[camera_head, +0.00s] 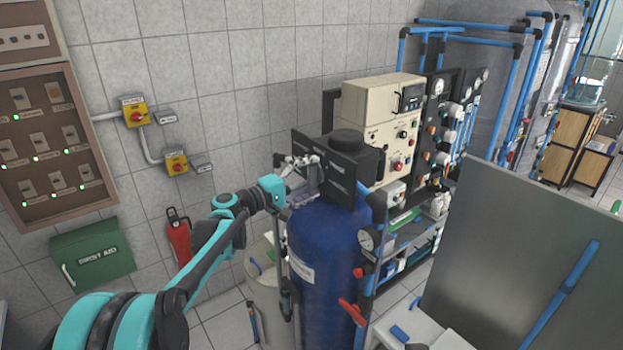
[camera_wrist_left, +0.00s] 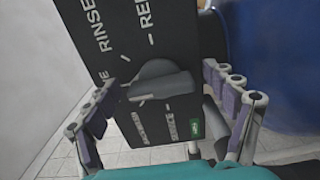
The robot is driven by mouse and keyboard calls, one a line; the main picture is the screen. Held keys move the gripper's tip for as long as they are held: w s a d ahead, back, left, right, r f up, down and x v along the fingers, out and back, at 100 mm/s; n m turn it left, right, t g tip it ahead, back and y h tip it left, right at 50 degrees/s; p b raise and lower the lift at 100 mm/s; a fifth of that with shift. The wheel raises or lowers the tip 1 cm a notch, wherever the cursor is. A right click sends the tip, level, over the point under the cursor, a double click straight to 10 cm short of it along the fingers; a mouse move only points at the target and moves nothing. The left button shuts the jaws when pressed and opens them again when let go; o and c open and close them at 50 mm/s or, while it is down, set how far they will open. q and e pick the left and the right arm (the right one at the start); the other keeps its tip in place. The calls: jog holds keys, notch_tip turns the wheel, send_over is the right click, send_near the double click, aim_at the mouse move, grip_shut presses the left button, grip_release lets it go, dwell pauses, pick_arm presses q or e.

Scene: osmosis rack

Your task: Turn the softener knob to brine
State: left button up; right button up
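The softener knob (camera_wrist_left: 160,82) is a dark grey round knob with a raised bar grip, on the black control panel (camera_wrist_left: 105,30). White words around it include RINSE; others are partly cut off or hidden, and I cannot read BRINE. My left gripper (camera_wrist_left: 162,88) is open, with its padded fingers on either side of the knob, apparently not touching it. In the head view, my left gripper (camera_head: 303,170) is at the left side of the black softener head (camera_head: 345,165), on top of the blue tank (camera_head: 325,250). The knob is hidden there. My right gripper is not in view.
The tiled wall (camera_head: 240,60) is behind and left of the tank. A beige control box (camera_head: 380,110) stands close behind the softener head. A grey panel (camera_head: 510,250) stands at the right.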

pick_arm(q)
jog(key=shift+s+a, duration=0.1)
jog(key=shift+a, duration=0.25)
jog(key=v, duration=1.1)
jog(key=shift+s, duration=0.15)
